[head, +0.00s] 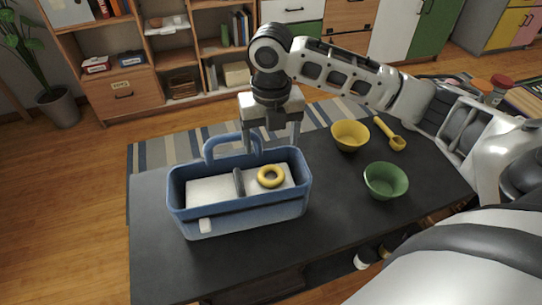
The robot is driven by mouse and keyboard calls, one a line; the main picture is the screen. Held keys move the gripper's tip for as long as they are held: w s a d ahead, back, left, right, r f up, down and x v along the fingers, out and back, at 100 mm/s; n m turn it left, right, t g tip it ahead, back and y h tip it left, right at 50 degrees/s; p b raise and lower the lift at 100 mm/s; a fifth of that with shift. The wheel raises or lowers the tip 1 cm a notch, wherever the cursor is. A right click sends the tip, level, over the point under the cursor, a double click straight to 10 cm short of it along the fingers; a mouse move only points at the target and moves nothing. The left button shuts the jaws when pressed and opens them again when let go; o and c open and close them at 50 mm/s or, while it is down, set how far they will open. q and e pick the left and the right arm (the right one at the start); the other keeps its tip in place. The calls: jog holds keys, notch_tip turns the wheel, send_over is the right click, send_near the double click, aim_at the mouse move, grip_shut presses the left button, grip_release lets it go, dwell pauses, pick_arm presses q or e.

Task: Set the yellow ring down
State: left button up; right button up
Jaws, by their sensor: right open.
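The yellow ring (271,176) lies in the right part of the blue caddy (248,215), on a pale surface inside it. The caddy stands on the dark table and has a blue handle on its far side. My right gripper (271,143) is above the caddy's far right side, pointing down, with its fingers apart. It is empty and apart from the ring. The fingertips are partly hidden near the caddy's back wall. My left gripper is not in view.
A yellow bowl (350,136), a yellow scoop (391,135) and a green bowl (385,181) stand right of the caddy. The dark table (335,215) is bare between the caddy and green bowl. Shelves (190,70) stand behind, beyond a striped rug (160,152).

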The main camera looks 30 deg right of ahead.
notch_tip(320, 180, up, 4)
jog(key=shift+f, duration=0.1)
dwell(0.6)
